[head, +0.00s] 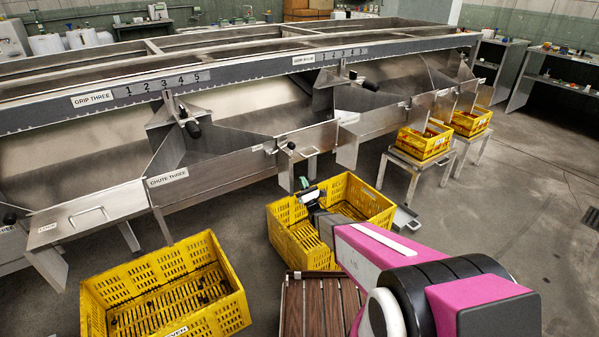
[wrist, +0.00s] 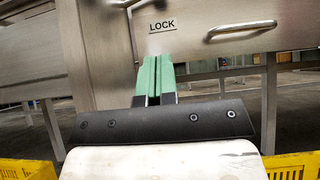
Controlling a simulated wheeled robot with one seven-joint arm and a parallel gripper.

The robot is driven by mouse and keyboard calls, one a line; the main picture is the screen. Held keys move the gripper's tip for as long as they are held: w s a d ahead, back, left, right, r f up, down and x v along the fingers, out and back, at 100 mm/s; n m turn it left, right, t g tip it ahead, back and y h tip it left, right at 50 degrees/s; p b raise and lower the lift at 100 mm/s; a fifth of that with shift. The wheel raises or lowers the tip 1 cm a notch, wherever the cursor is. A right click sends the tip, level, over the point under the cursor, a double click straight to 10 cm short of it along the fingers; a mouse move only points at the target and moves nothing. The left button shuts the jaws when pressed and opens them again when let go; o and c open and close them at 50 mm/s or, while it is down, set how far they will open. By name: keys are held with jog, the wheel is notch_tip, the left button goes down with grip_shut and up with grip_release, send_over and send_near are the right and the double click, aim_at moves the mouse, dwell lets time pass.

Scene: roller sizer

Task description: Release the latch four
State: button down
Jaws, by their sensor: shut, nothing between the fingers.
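My gripper (head: 305,184) is at the end of my arm, above the yellow crate below the chute fronts. In the wrist view its green fingers (wrist: 157,74) are together and empty, pointing up toward a steel front panel. A LOCK label (wrist: 162,25) is just above the fingertips, and a bar handle (wrist: 240,30) is to the right. A small dark knob (head: 291,146), which may be latch four, sits on the chute front above my gripper. Its position is unclear. In the wrist view only a bit of metal (wrist: 124,3) shows at the top edge.
A yellow crate (head: 285,238) stands under my gripper; another crate (head: 95,305) stands at lower left. Chute three (head: 165,195) is to the left. A slatted brown surface (head: 320,310) is below my arm. Two crates on stands and open floor lie right.

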jog(key=s+d+r+x, duration=0.1)
jog(key=r+x, duration=0.1)
jog(key=x, duration=0.9)
jog(key=shift+r, duration=0.35)
jog(key=shift+s, duration=0.15)
